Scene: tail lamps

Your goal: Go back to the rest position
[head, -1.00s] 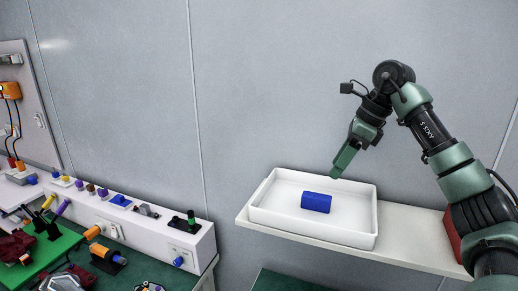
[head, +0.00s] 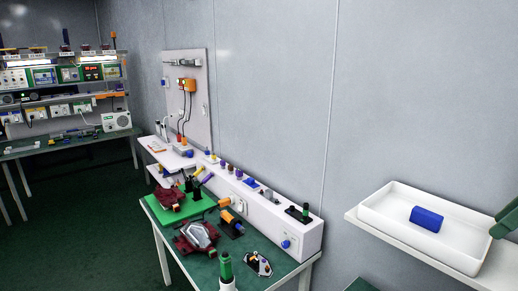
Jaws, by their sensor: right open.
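My right gripper (head: 506,218) shows only in part at the right edge of the head view, as a green finger over the right end of the white tray. Most of it is cut off by the frame. A blue block (head: 426,219) lies in the white tray (head: 388,224), apart from the gripper. My left gripper is not in view.
The tray stands on a white shelf (head: 405,246) at the wall. A green-topped workbench (head: 262,274) with tail lamp parts (head: 195,236) and a long white fixture box (head: 268,217) is in the middle. Dark green floor (head: 90,225) is clear at the left.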

